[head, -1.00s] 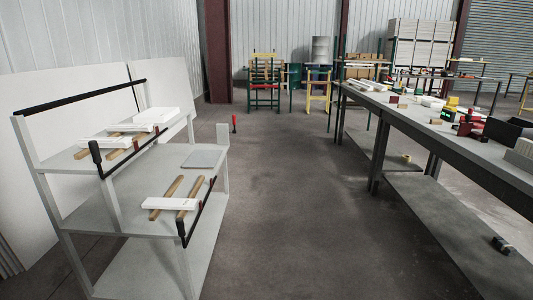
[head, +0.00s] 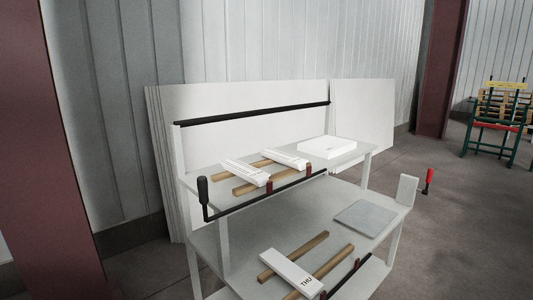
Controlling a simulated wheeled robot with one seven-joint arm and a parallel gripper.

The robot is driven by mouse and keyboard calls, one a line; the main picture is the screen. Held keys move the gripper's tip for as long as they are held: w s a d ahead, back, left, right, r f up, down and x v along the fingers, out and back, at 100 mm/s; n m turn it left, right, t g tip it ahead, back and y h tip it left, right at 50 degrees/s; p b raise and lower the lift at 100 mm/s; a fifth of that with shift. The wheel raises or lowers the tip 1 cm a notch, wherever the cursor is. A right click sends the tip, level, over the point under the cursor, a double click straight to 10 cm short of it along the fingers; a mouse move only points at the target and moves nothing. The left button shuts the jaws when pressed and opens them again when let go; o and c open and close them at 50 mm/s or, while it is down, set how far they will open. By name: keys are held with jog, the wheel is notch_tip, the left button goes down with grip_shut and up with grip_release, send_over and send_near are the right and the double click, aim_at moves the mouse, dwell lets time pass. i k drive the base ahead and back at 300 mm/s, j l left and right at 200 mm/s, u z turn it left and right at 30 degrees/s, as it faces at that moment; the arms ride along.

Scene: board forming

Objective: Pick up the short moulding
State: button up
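On the cart's top shelf (head: 208,176), two short white bars lie across wooden strips: a left bar (head: 245,172) and a right bar (head: 284,159). A longer white bar (head: 291,273) with dark lettering that seems to read "THU" lies across two wooden strips (head: 333,259) on the lower shelf (head: 235,262). I cannot tell which bar is the short moulding. My gripper is not in view.
A white block (head: 327,147) sits at the right of the top shelf, and a grey flat plate (head: 365,217) lies on the lower shelf. Black rails edge the cart. White panels (head: 365,105) lean behind it. Open floor lies to the right, with a green chair-like frame (head: 490,127) beyond.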

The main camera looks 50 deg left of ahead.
aim_at(298, 163)
jog(key=i+l+u, duration=0.1)
jog(key=i+u, duration=0.35)
jog(key=i+l+u, duration=0.2)
jog(key=u, duration=0.25)
jog(key=i+l+u, duration=0.25)
jog(key=u, duration=0.2)
jog(key=i+l+u, duration=0.15)
jog(key=l+u, duration=0.3)
